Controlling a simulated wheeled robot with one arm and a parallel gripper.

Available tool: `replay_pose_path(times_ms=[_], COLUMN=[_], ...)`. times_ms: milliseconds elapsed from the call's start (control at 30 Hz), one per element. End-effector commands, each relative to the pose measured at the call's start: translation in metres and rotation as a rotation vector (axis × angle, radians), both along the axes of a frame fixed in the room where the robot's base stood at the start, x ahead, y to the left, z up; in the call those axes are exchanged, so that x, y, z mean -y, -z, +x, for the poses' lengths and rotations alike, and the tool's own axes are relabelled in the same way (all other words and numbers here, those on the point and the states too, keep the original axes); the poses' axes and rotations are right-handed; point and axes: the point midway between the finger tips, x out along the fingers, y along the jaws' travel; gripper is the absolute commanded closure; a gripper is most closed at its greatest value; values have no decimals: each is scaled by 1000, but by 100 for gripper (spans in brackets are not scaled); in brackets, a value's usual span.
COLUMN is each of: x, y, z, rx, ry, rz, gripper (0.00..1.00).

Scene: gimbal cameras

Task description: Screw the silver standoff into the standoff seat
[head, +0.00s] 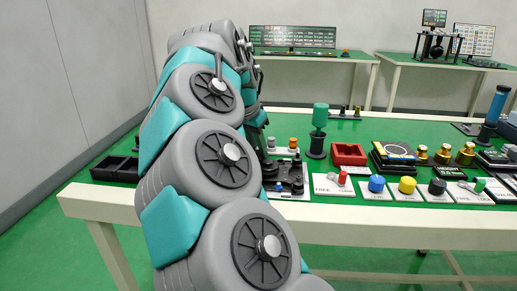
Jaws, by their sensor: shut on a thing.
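My arm rises in the left half of the head view and bends down behind itself to the table. My gripper (264,160) is only partly seen there, low over the left part of the table beside a black fixture (290,176). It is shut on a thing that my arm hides. I cannot make out the silver standoff. I cannot tell for sure which part is the standoff seat. The black fixture has several dark upright posts and stands on a white sheet, just right of my gripper.
A black tray (115,168) lies at the table's left end. A green cylinder on a black stand (318,145), a red bin (348,154) and brass pieces (444,154) stand to the right. Coloured caps on white cards line the front edge, including a blue cap (376,184).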

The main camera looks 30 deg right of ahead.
Motion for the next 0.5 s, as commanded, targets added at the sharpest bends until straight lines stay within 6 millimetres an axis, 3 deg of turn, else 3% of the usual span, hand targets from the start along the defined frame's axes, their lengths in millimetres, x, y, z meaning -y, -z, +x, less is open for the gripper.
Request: replay_pose_path(times_ms=[333, 500], x=[0, 1], y=[0, 1], z=[0, 1], rx=[0, 0], ry=[5, 120], rz=[0, 0], gripper=[100, 100])
